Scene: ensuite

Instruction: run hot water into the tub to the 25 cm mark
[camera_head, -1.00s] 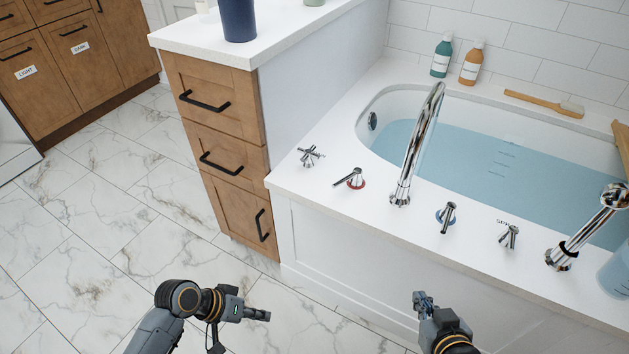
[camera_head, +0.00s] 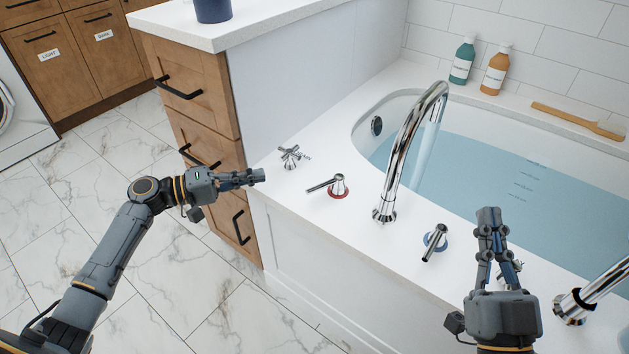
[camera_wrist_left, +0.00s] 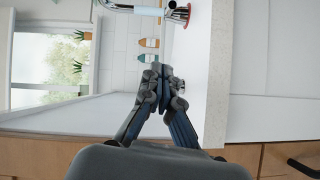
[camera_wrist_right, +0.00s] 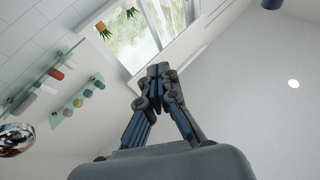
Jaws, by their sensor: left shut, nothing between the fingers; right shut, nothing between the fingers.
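The tub (camera_head: 375,108) holds blue water (camera_head: 480,165); its level marks (camera_head: 525,180) show, but their figures are too small to read. A pale stream (camera_head: 428,138) seems to fall from the tall chrome spout (camera_head: 408,130). The red-ringed lever (camera_head: 338,186) points left; the blue-ringed lever (camera_head: 435,243) points toward the front. My left gripper (camera_head: 263,175) is shut and empty by the deck's left edge, just left of the cross handle (camera_head: 292,157) and apart from the red-ringed lever. My right gripper (camera_head: 489,213) is shut and empty over the front deck, right of the blue-ringed lever.
A second chrome fixture (camera_head: 590,300) stands at right. Another handle is mostly hidden behind my right gripper. A drawer cabinet (camera_head: 190,90) stands left of the tub.

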